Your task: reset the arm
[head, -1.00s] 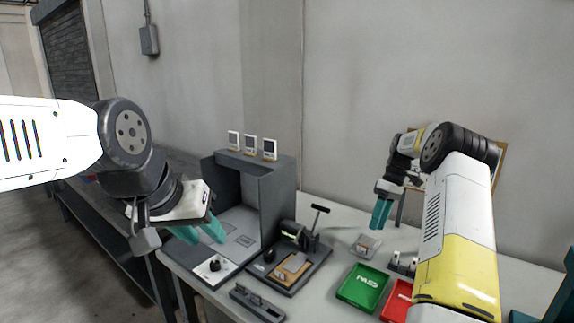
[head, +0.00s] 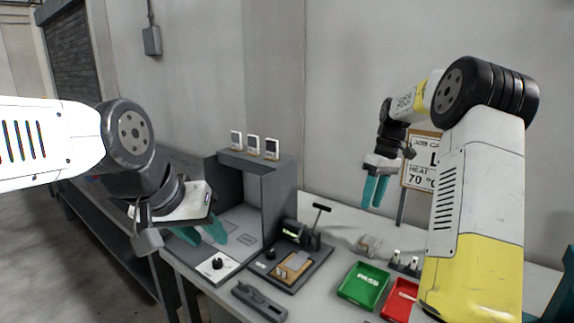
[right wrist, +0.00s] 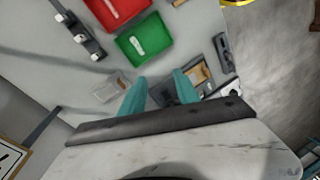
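My right gripper (head: 373,195) hangs in the air above the back of the table, its teal fingers pointing down. It is open and empty; in the right wrist view its two fingers (right wrist: 158,88) stand apart with a gap between them. My left gripper (head: 202,234) is at the left, in front of the grey open-fronted box (head: 281,205) and above the white panel with a black knob (head: 217,266). Its teal fingers are spread, with nothing seen between them.
The green PASS tray (head: 363,283) and red tray (head: 397,303) sit at the table's right. A clear container (head: 368,245) lies behind the green one. A dark fixture (head: 290,268) with a lever stands mid-table. A sign (head: 420,163) stands behind the right gripper.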

